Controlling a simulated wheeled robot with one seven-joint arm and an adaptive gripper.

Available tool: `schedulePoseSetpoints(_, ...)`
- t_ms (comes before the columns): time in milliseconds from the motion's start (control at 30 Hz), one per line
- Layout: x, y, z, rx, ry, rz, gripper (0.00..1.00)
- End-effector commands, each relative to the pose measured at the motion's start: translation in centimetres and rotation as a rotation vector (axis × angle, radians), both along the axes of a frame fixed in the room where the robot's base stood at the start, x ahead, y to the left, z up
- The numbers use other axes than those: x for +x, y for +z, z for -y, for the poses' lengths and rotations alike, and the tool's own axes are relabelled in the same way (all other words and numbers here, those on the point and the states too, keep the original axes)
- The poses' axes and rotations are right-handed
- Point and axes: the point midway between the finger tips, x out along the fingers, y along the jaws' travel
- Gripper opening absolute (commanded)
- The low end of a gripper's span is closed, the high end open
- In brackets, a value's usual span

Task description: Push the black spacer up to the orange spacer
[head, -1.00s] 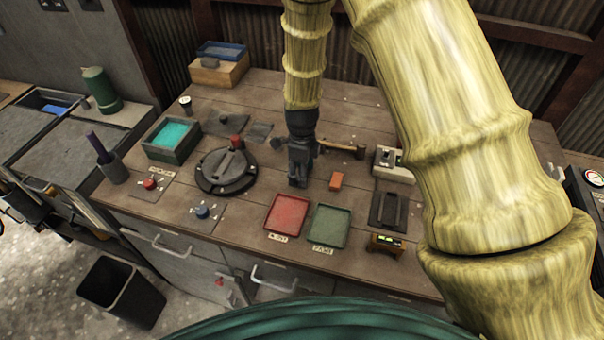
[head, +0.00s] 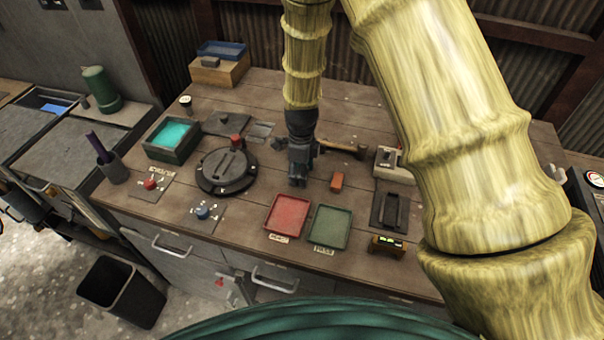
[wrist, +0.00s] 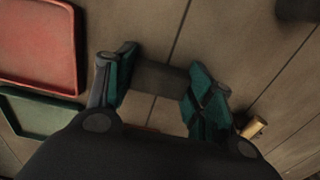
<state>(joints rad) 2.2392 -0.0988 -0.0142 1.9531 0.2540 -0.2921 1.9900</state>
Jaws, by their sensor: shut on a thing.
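The orange spacer (head: 337,182) lies on the wooden bench, just right of my gripper (head: 298,181) in the head view. In the wrist view my gripper (wrist: 158,85) has its fingers either side of a dark block, the black spacer (wrist: 160,78), and is shut on it. The block is low at the bench top; I cannot tell whether it touches the wood. In the head view my gripper mostly hides it. A gap of bare wood shows between it and the orange spacer. A thin orange-brown sliver shows at the palm's edge in the wrist view.
A red tray (head: 287,216) and a green tray (head: 329,227) lie in front of my gripper. A hammer (head: 343,147) lies behind the orange spacer. A round dark fixture (head: 226,172) stands to the left, and a dark slotted plate (head: 390,212) to the right.

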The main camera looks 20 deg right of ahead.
Motion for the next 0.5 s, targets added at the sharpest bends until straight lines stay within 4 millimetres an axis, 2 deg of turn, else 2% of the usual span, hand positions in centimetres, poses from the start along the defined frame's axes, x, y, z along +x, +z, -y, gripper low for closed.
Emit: schedulePoseSetpoints(500,-0.81,-0.09,1.07,-0.001,-0.001,-0.003,0.36)
